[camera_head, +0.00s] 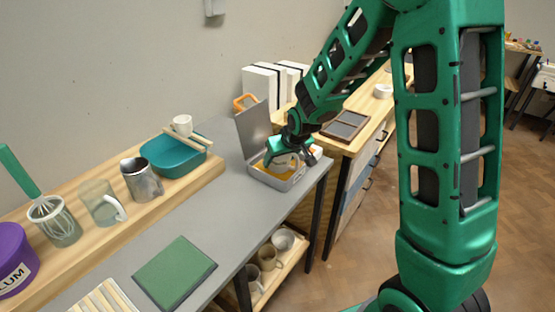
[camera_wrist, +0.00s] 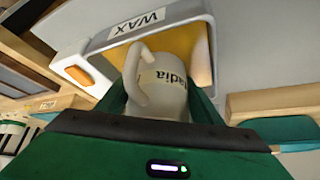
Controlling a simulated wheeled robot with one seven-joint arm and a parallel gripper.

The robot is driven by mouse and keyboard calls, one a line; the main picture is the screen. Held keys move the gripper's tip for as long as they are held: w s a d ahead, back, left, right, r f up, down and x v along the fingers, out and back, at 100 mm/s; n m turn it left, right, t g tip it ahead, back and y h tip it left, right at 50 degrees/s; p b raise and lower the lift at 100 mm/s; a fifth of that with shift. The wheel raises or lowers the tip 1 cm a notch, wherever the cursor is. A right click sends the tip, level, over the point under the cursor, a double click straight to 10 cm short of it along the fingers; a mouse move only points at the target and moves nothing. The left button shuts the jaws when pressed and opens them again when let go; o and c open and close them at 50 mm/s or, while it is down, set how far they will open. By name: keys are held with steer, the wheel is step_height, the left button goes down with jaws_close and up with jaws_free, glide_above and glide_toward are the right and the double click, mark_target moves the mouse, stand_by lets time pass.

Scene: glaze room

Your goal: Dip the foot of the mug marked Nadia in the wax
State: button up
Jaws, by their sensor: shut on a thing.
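The pale mug marked Nadia (camera_wrist: 168,88) is between the fingers of my gripper (camera_wrist: 160,108) in the wrist view. Its handle is on the left of the picture and part of the name shows on its side. The metal wax pan (camera_wrist: 201,22), labelled WAX, lies behind it with orange-yellow wax (camera_wrist: 182,42) inside. In the head view my gripper (camera_head: 288,150) is over the pan (camera_head: 276,183), which has its lid up. Whether the mug's foot touches the wax is hidden.
A teal tub (camera_head: 172,160) with sticks and a white cup (camera_head: 183,125) stands left of the pan. A metal pitcher (camera_head: 142,181), a glass mug (camera_head: 102,204) and a whisk (camera_head: 48,212) line the wooden ledge. A green mat (camera_head: 174,272) lies on the grey bench.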

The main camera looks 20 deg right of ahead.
steer(key=shift+s+d+f, duration=0.1)
steer(key=shift+f, duration=0.3)
stand_by(1.2)
steer(key=shift+r, duration=0.1)
steer(key=shift+r, duration=1.5)
steer(key=shift+r, duration=0.1)
steer(key=shift+r, duration=0.3)
step_height(320, 180, up, 6)
stand_by(0.7)
steer(key=shift+r, duration=0.1)
stand_by(0.3)
